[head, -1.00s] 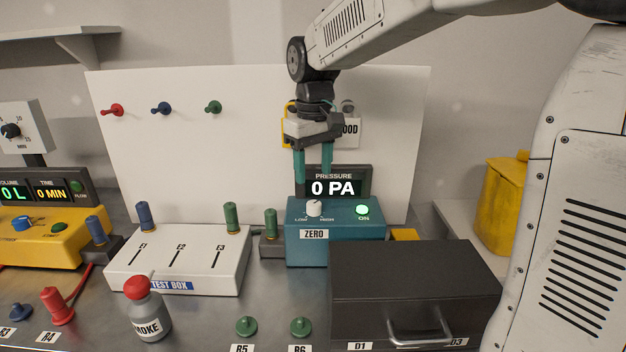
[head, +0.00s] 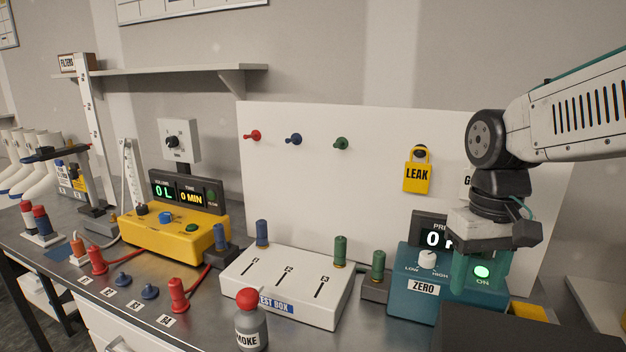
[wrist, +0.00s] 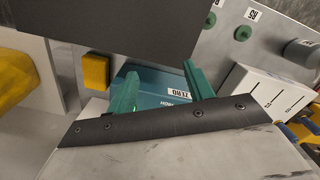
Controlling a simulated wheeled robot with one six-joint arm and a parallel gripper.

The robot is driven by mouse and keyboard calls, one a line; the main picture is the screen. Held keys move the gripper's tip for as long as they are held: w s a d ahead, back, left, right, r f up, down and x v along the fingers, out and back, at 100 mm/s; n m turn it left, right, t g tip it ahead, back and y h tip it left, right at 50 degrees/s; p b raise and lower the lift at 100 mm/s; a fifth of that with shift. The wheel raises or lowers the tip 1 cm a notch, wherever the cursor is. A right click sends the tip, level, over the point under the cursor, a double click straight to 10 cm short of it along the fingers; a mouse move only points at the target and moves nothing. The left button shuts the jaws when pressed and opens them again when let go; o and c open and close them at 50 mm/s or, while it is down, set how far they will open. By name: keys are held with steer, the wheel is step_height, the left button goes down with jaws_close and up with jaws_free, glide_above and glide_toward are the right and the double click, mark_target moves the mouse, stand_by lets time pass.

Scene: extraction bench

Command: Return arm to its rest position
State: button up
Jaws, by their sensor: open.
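My gripper (head: 481,275) is at the right of the head view, in front of the teal pressure meter (head: 411,295), and covers part of its display. The display shows a 0, and the green ON light glows. In the wrist view my gripper's two teal fingers (wrist: 160,85) stand apart with nothing between them. The teal meter (wrist: 150,92) with its ZERO label lies beyond the fingers; whether they touch it cannot be told. My arm reaches in from the right edge of the head view.
A black drawer box (head: 490,330) stands at the lower right, close to the gripper. The white test box (head: 250,272), a smoke bottle (head: 251,325) and a yellow volume unit (head: 170,237) stand to the left. A white panel (head: 375,130) with pegs and a yellow LEAK tag (head: 416,175) rises behind.

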steer(key=shift+m+t, duration=0.5)
steer(key=shift+t, duration=0.2)
steer(key=s, duration=0.4)
steer(key=s+f, duration=0.1)
steer(key=s, duration=0.4)
steer(key=s+d, duration=0.1)
steer(key=s, duration=0.3)
steer(key=shift+s+f, duration=0.15)
steer(key=shift+f, duration=0.25)
steer(key=shift+s+r+t, duration=0.2)
steer(key=shift+r+t, duration=0.1)
steer(key=shift+r, duration=0.05)
stand_by(2.0)
